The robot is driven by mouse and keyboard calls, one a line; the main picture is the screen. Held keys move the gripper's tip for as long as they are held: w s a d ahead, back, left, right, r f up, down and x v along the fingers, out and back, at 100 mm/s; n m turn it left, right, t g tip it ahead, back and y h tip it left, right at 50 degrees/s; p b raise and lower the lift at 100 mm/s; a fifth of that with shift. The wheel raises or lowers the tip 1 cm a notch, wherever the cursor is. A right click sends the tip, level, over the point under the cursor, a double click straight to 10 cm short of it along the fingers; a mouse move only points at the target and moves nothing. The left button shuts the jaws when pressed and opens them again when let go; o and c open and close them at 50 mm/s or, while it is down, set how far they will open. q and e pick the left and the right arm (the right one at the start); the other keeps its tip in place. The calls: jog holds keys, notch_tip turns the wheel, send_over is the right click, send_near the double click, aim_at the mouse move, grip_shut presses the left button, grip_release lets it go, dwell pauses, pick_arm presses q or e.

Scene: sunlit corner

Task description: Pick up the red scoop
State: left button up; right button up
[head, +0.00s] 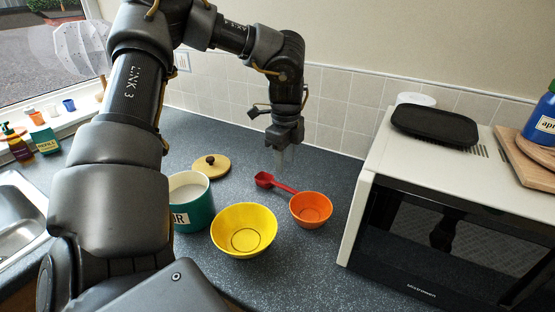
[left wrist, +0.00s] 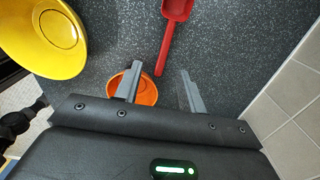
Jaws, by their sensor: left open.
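The red scoop (head: 270,181) lies on the dark speckled worktop (head: 335,175). Its handle points toward the orange bowl (head: 311,208). My left gripper (head: 283,158) is above the worktop, a little behind the scoop, pointing down. In the left wrist view the two fingers (left wrist: 160,88) are spread apart with nothing between them. The scoop's handle (left wrist: 164,52) shows there just beyond the fingertips, and its bowl part is at the top edge. The orange bowl (left wrist: 145,95) is partly hidden by one finger. My right gripper is in neither view.
A yellow bowl (head: 243,229) and a teal canister (head: 199,215) of white contents stand left of the orange bowl. A round wooden lid (head: 211,166) lies behind them. A microwave (head: 356,215) with a black tray (head: 435,124) stands at right. The tiled wall (head: 335,104) is close behind.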

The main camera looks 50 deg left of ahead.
pick_arm(q)
jog(key=b, duration=0.2)
send_over(287, 188)
jog(key=f, duration=0.4)
jog(key=shift+s+a+f, duration=0.15)
jog(key=shift+s+f, duration=0.05)
jog(key=shift+f, duration=0.6)
jog(key=f, duration=0.1)
jog(key=f+b, duration=0.1)
jog(key=f, duration=0.2)
jog(key=shift+w+f, duration=0.1)
jog(key=shift+w, duration=0.25)
jog(key=shift+s, duration=0.1)
jog(key=c, duration=0.5)
grip_shut()
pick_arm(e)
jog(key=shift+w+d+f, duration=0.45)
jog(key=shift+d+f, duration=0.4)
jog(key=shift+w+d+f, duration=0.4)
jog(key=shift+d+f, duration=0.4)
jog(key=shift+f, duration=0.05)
